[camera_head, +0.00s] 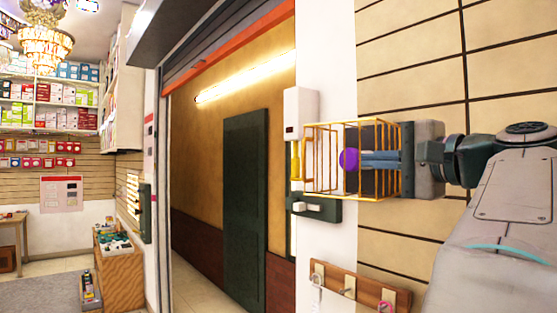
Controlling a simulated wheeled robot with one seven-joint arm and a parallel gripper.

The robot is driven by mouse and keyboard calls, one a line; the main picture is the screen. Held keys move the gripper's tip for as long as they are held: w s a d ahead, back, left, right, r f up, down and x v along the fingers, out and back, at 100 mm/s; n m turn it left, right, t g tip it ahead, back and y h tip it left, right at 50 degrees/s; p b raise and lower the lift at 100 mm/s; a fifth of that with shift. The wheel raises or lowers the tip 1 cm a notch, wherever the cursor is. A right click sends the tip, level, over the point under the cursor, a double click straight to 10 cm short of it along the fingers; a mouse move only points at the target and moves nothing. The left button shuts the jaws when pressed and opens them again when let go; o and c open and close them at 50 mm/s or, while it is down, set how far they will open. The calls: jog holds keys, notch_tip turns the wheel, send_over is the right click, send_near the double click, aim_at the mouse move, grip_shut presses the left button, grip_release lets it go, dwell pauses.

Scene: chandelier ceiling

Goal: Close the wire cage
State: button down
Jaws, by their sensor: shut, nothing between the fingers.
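The wire cage (322,126) is made of thin yellow wires and stands out from the wall in the middle right of the head view. Its wires reach right, in front of my gripper. My gripper (366,160) points left, with its blue-grey fingers shut and holding nothing, and overlaps the cage's right part. A round purple thing (349,159) shows at the fingertips; I cannot tell whether they touch. I cannot tell which wires belong to the door, how far it stands open, or whether my fingers touch the wires.
A white box (300,113) is on the wall by the cage, with a dark green switch plate (316,207) below. A wooden hook rack (345,284) hangs lower. A doorway with a dark green panel (245,205) opens left. Stocked shelves (48,102) stand far left.

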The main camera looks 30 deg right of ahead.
aim_at(316, 161)
jog(key=w+p, duration=0.1)
jog(key=w, duration=0.3)
jog(key=w+a+p, duration=0.1)
jog(key=w, duration=0.4)
jog(key=w+p, duration=0.1)
jog(key=w, duration=0.4)
jog(key=shift+a, duration=0.15)
